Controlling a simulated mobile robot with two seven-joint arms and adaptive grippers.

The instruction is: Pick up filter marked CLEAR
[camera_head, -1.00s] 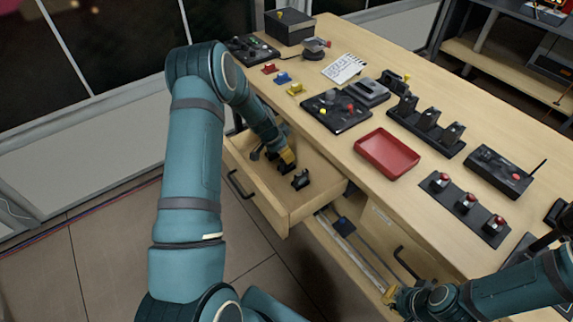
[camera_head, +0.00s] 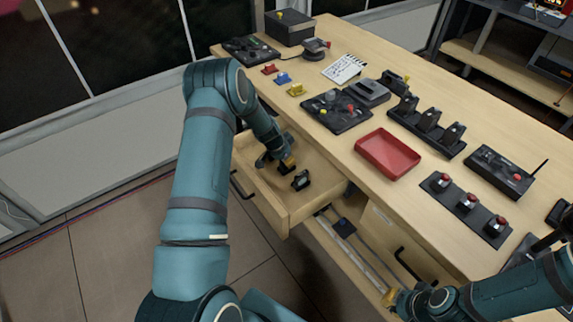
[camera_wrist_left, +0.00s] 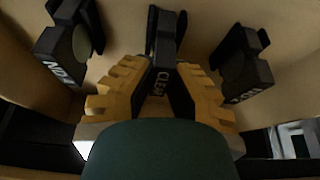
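The CLEAR filter (camera_wrist_left: 164,80) is a dark upright piece with a white label, standing in the open upper drawer (camera_head: 306,207). In the left wrist view it lies between the yellow fingers of my left gripper (camera_wrist_left: 166,72), close to both. Whether both fingers press on it cannot be told. In the head view my left gripper (camera_head: 286,163) reaches down into the drawer and partly hides the filters. My right gripper (camera_head: 391,298) is low at the right by the lower drawer; its finger gap is unclear.
Two other dark labelled filters stand left (camera_wrist_left: 68,45) and right (camera_wrist_left: 241,62) of the CLEAR filter, close to my fingers. The drawer walls surround them. The counter above holds a red tray (camera_head: 388,152), a switch panel (camera_head: 467,205) and a black control box (camera_head: 337,110).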

